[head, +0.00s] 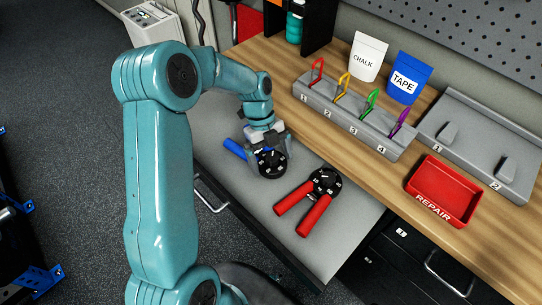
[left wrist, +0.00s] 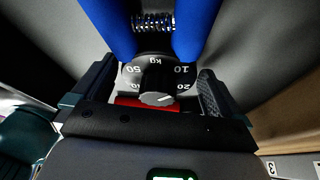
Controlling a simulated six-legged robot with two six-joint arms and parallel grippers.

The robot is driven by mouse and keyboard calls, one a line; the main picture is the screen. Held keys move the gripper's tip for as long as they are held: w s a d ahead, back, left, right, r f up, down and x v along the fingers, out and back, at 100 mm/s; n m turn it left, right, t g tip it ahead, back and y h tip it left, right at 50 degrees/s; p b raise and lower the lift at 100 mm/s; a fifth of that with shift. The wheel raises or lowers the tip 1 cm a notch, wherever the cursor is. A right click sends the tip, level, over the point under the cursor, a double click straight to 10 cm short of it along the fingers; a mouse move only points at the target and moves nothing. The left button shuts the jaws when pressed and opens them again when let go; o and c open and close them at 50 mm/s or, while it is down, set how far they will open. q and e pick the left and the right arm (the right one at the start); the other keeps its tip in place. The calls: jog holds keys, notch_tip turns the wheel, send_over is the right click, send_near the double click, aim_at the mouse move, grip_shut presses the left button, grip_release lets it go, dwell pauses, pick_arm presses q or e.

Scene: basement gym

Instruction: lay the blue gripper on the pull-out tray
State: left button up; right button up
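The blue gripper (head: 235,148) has blue handles, a coil spring and a black dial. In the head view it is at or just above the grey pull-out tray (head: 215,125); I cannot tell whether it touches. My left gripper (head: 268,163) comes down over it, fingers on either side of the dial. In the left wrist view the blue gripper's dial (left wrist: 158,78) sits snugly between the fingers of my left gripper (left wrist: 158,92), with the blue handles pointing away. The arm hides part of the handles. My right gripper is not in view.
A red-handled gripper (head: 305,208) lies on the tray, right of the blue one. On the wooden bench (head: 330,150) stand a numbered rack (head: 350,122) with coloured clips, a red repair bin (head: 445,190), and chalk (head: 367,57) and tape (head: 408,78) pouches. Bare tray shows toward its left end.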

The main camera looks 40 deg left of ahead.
pick_arm(q)
jog(key=shift+r, duration=0.3)
jog(key=v, duration=1.1)
jog(key=shift+a+r, duration=0.2)
jog(key=shift+r, duration=0.15)
jog(key=shift+f, duration=0.1)
